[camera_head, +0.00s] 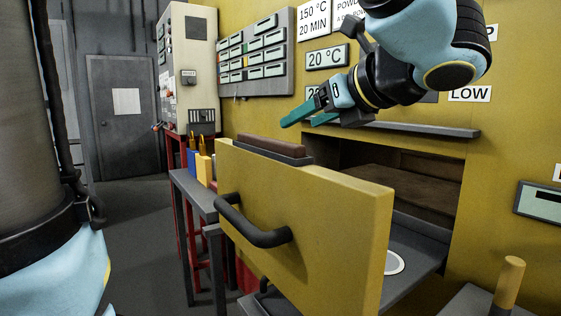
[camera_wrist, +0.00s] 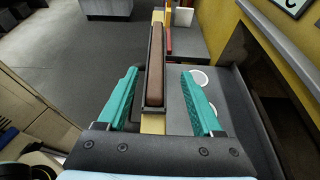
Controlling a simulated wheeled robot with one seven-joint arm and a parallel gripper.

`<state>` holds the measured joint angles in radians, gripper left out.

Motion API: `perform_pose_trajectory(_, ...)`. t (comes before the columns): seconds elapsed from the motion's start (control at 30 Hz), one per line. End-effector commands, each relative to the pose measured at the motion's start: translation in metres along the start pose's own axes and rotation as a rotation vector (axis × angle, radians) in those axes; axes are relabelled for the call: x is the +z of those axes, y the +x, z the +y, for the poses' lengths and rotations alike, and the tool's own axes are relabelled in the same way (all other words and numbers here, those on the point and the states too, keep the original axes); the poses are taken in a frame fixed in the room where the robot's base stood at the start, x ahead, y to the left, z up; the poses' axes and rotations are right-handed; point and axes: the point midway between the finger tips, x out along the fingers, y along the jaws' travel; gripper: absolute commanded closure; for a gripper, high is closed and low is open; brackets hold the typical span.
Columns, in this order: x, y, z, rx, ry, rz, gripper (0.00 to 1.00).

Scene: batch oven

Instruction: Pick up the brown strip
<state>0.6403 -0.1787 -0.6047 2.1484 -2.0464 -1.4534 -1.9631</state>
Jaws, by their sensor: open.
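The brown strip (camera_head: 273,143) lies in a dark shallow holder along the top edge of the open yellow oven door (camera_head: 300,215). It also shows in the wrist view (camera_wrist: 156,65), long and upright in the picture, between the two finger lines. My gripper (camera_head: 302,117) has teal fingers and is open and empty. It is above the strip in the head view. In the wrist view my gripper (camera_wrist: 158,85) has one finger on each side of the strip's near end, with gaps on both sides. I cannot tell the exact height between fingertips and strip.
The door's black handle (camera_head: 250,228) faces the front. Behind the door is the open oven cavity (camera_head: 390,178) with a grey shelf (camera_head: 415,242) bearing white rings. A grey side table (camera_head: 195,190) holds blue and yellow containers. A dark ledge (camera_head: 420,130) juts above the opening.

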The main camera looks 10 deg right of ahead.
Motion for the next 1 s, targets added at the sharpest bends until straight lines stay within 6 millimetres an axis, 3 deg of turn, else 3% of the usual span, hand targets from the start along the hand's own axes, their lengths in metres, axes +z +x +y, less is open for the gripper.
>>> perform_pose_trajectory(0.1,-0.005,0.002,0.005,0.021,-0.032,0.014,0.32)
perform_pose_trajectory(0.4,-0.004,0.045,0.006,0.022,-0.030,0.013,0.32)
perform_pose_trajectory(0.57,-0.004,0.055,0.007,0.021,-0.029,0.014,0.32)
perform_pose_trajectory(0.8,-0.004,0.089,0.010,0.022,-0.028,0.015,0.32)
perform_pose_trajectory(1.0,-0.006,0.103,0.010,0.018,-0.030,0.014,0.32)
